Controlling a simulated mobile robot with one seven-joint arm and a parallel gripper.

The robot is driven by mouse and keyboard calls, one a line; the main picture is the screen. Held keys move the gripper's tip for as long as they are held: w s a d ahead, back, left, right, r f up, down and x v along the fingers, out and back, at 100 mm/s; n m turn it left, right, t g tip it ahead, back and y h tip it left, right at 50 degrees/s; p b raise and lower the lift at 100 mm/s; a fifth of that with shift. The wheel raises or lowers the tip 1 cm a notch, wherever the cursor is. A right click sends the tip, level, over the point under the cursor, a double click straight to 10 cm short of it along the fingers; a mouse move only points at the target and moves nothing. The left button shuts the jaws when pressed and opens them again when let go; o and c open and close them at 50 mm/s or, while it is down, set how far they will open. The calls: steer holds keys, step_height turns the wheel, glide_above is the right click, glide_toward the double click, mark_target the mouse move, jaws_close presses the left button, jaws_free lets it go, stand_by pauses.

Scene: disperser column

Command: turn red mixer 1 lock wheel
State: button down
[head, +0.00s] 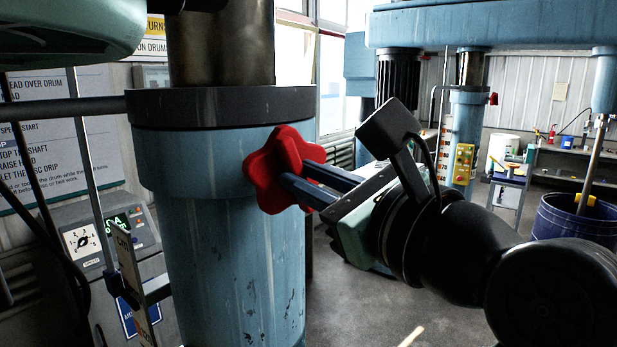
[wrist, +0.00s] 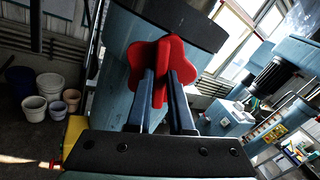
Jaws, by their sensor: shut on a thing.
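The red lock wheel (head: 270,168) is a lobed knob on the right side of the blue mixer column (head: 225,265), just below its dark collar. My gripper (head: 298,184) reaches it from the right, its two blue-grey fingers shut on the wheel. In the wrist view the wheel (wrist: 147,62) stands ahead, with a lobe between the fingertips of my gripper (wrist: 160,92). The wheel's shaft is hidden.
A control panel (head: 95,245) and a thin upright rod stand left of the column. A second blue mixer (head: 470,105) and a dark blue drum (head: 575,222) are at the right. Several buckets (wrist: 34,108) stand at left in the wrist view. Some floor behind my arm is clear.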

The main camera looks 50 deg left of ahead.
steer(key=shift+w+f+n+b, duration=0.15)
steer(key=shift+n+b, duration=1.95)
steer(key=shift+n, duration=3.45)
steer(key=shift+s+f+n+b, duration=0.15)
steer(key=shift+n+b, duration=2)
steer(key=shift+n, duration=3.35)
steer(key=shift+w+f+n+b, duration=0.15)
steer(key=shift+n+b, duration=1.95)
steer(key=shift+n, duration=3.45)
steer(key=c, duration=0.8)
jaws_free()
steer(key=shift+r, duration=0.1)
